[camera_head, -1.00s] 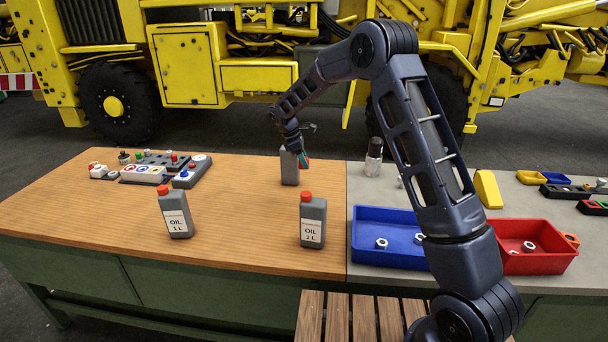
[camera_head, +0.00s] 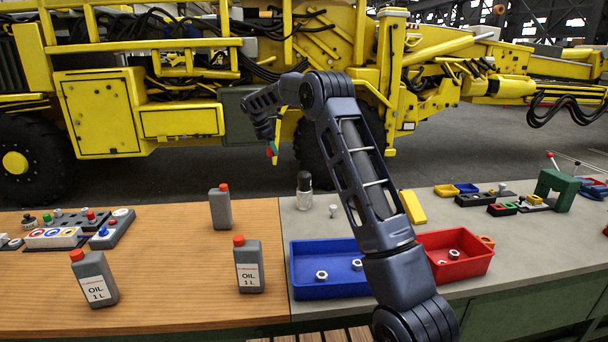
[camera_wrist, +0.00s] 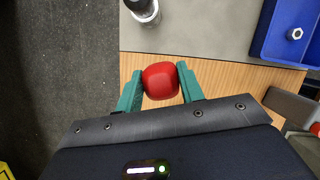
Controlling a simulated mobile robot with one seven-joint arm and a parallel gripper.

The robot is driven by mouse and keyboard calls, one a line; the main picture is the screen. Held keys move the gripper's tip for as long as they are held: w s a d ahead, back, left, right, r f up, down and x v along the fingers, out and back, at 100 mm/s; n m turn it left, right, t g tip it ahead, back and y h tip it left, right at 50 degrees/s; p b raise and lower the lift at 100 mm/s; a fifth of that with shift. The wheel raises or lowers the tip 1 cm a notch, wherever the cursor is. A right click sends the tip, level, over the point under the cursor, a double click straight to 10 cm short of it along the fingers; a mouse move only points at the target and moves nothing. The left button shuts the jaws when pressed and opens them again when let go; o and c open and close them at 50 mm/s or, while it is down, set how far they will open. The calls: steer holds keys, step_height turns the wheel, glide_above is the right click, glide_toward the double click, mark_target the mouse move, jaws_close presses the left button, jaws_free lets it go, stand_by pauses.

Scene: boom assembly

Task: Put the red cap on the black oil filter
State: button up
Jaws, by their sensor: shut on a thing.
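My gripper (camera_wrist: 160,84) has green fingers shut on a rounded red cap (camera_wrist: 160,80), seen between the fingertips in the wrist view. In the head view my gripper (camera_head: 271,150) is small, held in the air beyond the table's back edge, with the red cap just showing. An upright cylinder with a dark top and a pale, shiny lower part (camera_head: 304,192) stands near the back of the grey tabletop, to the right of and below my gripper in the picture. It may be the oil filter; I cannot tell. Part of it shows in the wrist view (camera_wrist: 142,8).
Grey oil bottles with red caps (camera_head: 220,208) stand on the wooden tabletop (camera_head: 180,270). A blue tray (camera_head: 310,290) and a red tray (camera_head: 470,268) hold nuts. A yellow wedge (camera_head: 413,207) stands behind them. A yellow machine (camera_head: 100,110) stands behind the table.

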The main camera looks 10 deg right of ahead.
step_height(320, 180, up, 8)
steer(key=n, duration=0.1)
glide_above(305, 172)
step_height(305, 172, down, 20)
steer(key=shift+a+f, duration=0.1)
steer(key=shift+f, duration=0.1)
steer(key=o, duration=1)
